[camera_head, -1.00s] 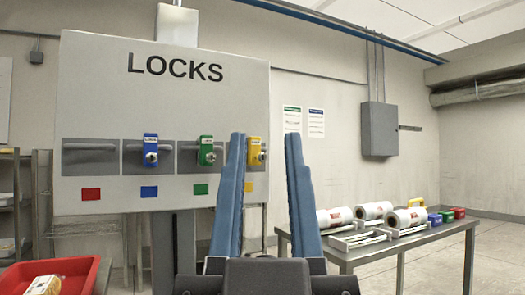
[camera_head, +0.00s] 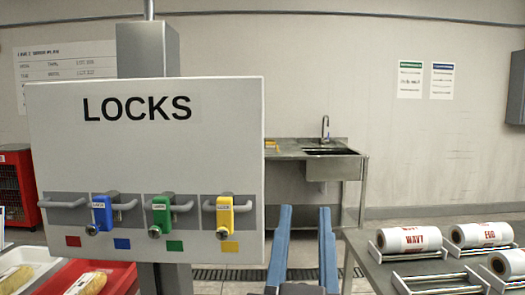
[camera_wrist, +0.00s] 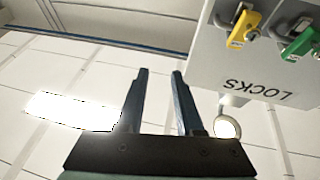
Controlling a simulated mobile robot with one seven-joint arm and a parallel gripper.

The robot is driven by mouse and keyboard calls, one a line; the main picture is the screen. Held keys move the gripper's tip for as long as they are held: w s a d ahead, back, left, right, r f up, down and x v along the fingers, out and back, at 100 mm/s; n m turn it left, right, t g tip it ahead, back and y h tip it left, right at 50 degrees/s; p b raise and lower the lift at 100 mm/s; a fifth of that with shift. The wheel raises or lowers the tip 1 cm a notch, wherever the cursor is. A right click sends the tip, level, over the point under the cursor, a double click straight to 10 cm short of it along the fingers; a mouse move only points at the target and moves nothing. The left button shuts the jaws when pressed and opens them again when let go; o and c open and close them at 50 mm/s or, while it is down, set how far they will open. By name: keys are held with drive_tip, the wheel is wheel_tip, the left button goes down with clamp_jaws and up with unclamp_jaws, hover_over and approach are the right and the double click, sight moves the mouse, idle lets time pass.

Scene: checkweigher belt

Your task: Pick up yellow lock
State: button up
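The yellow lock (camera_head: 225,216) hangs on the rightmost hook of the LOCKS board (camera_head: 150,140), above a yellow square. It also shows in the wrist view (camera_wrist: 244,28) at the upper right, on the upside-down board. My gripper (camera_head: 306,210) is open and empty, with its two blue fingers pointing up to the right of the board and apart from the lock. In the wrist view the fingers (camera_wrist: 160,74) are spread with nothing between them.
A blue lock (camera_head: 102,213) and a green lock (camera_head: 161,213) hang left of the yellow one; the leftmost hook is empty. A table with label rolls (camera_head: 408,239) stands at the right. A sink bench (camera_head: 330,152) is behind. A red tray (camera_head: 115,269) is at lower left.

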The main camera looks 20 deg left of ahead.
drive_tip(key=a+r+g+y+p, duration=0.1)
drive_tip(key=a+r+g+p, duration=0.25)
drive_tip(key=p, duration=0.75)
drive_tip(key=n+g+p, duration=0.2)
drive_tip(key=g+p, duration=0.4)
drive_tip(key=p, duration=1.5)
approach(225, 197)
drive_tip(key=shift+p+x, duration=2)
drive_tip(key=shift+x, duration=2.95)
drive_tip(key=shift+c, duration=0.2)
clamp_jaws()
